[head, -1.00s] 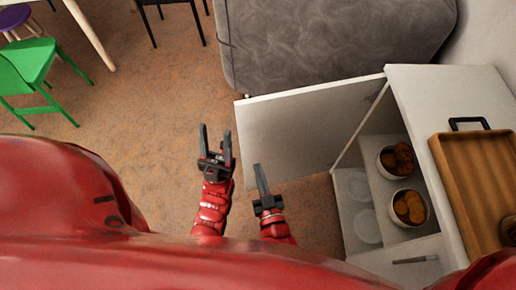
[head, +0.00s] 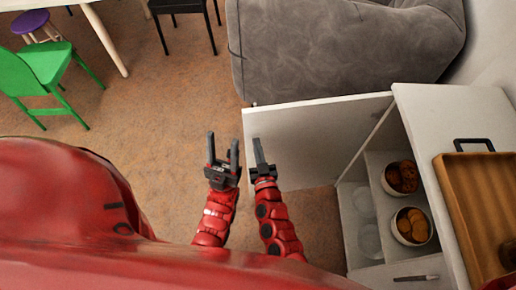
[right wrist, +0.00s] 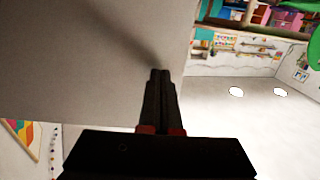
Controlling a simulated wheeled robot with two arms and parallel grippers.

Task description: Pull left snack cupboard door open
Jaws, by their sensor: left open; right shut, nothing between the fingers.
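The left snack cupboard door (head: 310,140) is a white panel standing swung wide open in the head view, out to the left of the cupboard (head: 425,110). Its pale face also fills the upper left of the right wrist view (right wrist: 80,60). My left gripper (head: 222,148) is open and empty, just left of the door's free edge. My right gripper (head: 259,152) is shut and empty, close to the door's inner face near that free edge; I cannot tell if it touches. Its closed fingers show in the right wrist view (right wrist: 158,85).
Two bowls of snacks (head: 400,178) (head: 411,226) and clear dishes (head: 370,241) are inside the cupboard. A wooden tray (head: 470,200) lies on top. A grey sofa (head: 340,50) stands behind the door. A green chair (head: 48,65) is far left; floor between is clear.

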